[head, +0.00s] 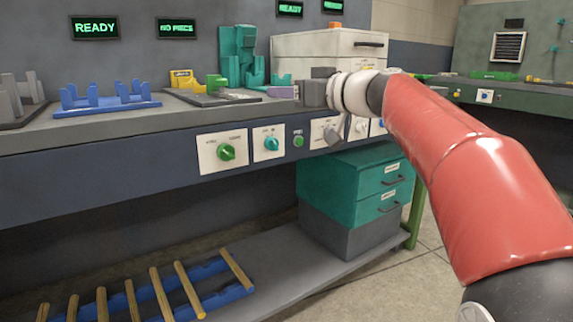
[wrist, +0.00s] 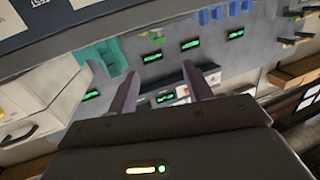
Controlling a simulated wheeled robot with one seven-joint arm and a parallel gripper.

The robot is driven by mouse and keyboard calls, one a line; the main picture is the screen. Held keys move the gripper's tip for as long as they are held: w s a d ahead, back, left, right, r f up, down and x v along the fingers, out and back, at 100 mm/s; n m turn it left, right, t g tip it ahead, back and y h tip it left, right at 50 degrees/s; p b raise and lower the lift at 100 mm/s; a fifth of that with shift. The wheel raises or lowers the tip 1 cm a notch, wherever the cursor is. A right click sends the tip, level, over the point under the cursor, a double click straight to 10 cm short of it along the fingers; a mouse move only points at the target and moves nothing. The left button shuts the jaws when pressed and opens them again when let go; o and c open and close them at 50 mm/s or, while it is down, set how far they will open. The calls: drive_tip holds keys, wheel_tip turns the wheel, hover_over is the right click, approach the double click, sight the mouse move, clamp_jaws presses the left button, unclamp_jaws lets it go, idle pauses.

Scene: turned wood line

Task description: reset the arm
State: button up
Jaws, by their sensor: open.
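My arm (head: 465,165) reaches in from the right of the head view, with its wrist above the front edge of the workbench. In the wrist view my gripper (wrist: 160,70) has its two dark purplish fingers spread apart, with nothing held between them. Displays on the wall show beyond the gap. In the head view the gripper is small and partly hidden by my wrist, beside the white cabinet.
The workbench (head: 110,128) carries a blue rack (head: 105,98), a green fixture (head: 238,58) and a white cabinet (head: 318,45). Its front has knob panels (head: 222,151). Below stand teal drawers (head: 355,185) and a rack of wooden rods (head: 160,292). Floor shows at right.

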drive_tip(key=s+d+f+m+g+h+p, duration=0.2)
drive_tip(key=s+d+f+m+h+p, duration=0.1)
drive_tip(key=s+f, duration=0.5)
drive_tip(key=s+d+f+m+g+h+p, duration=0.2)
drive_tip(key=s+f, duration=0.6)
drive_tip(key=s, duration=0.5)
drive_tip(key=s+d+f+m+g+h+p, duration=0.2)
drive_tip(key=s+d+f+m+h+p, duration=0.2)
drive_tip(key=s+d+f+h, duration=0.4)
drive_tip(key=s+d+f+p, duration=0.1)
drive_tip(key=s, duration=0.2)
drive_tip(key=shift+s+d+p, duration=0.2)
drive_tip(key=shift+s+p, duration=0.1)
drive_tip(key=shift+p, duration=0.05)
